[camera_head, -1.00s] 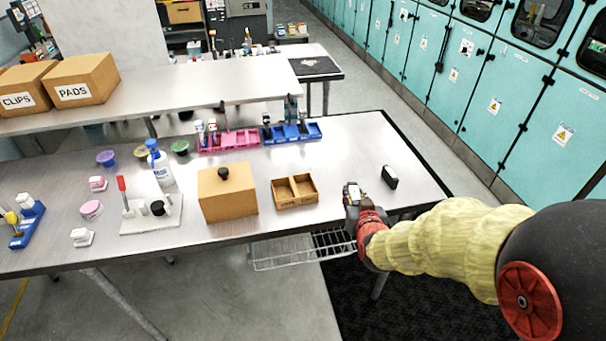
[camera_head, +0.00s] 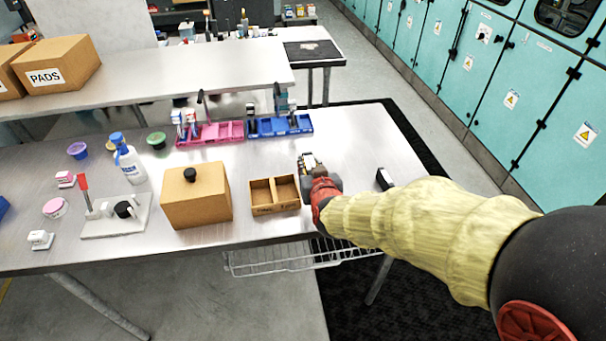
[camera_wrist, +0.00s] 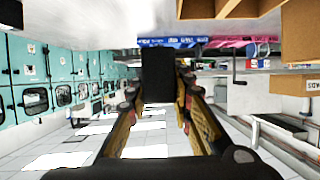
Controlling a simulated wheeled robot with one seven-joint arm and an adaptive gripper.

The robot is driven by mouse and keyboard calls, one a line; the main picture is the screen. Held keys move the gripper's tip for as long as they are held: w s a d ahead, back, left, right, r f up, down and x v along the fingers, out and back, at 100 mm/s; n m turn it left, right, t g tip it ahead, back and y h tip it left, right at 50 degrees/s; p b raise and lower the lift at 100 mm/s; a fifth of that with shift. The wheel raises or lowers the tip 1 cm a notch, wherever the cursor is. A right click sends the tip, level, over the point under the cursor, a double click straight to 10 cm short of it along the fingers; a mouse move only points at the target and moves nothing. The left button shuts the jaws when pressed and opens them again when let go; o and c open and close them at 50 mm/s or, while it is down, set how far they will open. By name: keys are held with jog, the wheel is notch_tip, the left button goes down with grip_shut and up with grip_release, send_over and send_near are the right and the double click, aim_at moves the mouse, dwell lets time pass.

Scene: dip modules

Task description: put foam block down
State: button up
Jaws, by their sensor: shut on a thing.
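My gripper (camera_head: 308,161) is over the table, just behind and to the right of the small brown two-compartment tray (camera_head: 276,208). In the wrist view, a dark block (camera_wrist: 158,75), which I take to be the foam block, sits between the fingertips, and the gripper is shut on it. In the head view the held block is too small to make out clearly. I cannot tell whether it touches the tabletop.
A black item (camera_head: 384,178) stands on the table to the right, beside my arm. A pink bin (camera_head: 222,133) and a blue bin (camera_head: 280,126) lie behind. A brown box (camera_head: 197,205) with a black knob is left of the tray. The tabletop (camera_head: 350,130) at back right is clear.

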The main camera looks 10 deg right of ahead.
aim_at(308, 161)
jog(key=w+f+b, duration=0.1)
jog(key=w+f, duration=0.1)
jog(key=w, duration=0.1)
jog(key=w+f+b, duration=0.1)
jog(key=w+f, duration=0.2)
jog(key=w+d+f+b, duration=0.1)
jog(key=w+f, duration=0.1)
jog(key=w, duration=0.1)
jog(key=shift+w+f+b, duration=0.25)
jog(key=shift+b, duration=0.05)
jog(key=shift+w+f, duration=0.15)
jog(key=shift+f, duration=0.1)
jog(key=shift+w+f+b, duration=0.2)
jog(key=shift+f+b, duration=0.5)
jog(key=shift+f, duration=1)
jog(key=shift+f, duration=0.2)
jog(key=o, duration=0.7)
jog(key=shift+c, duration=0.2)
jog(key=shift+r, duration=0.2)
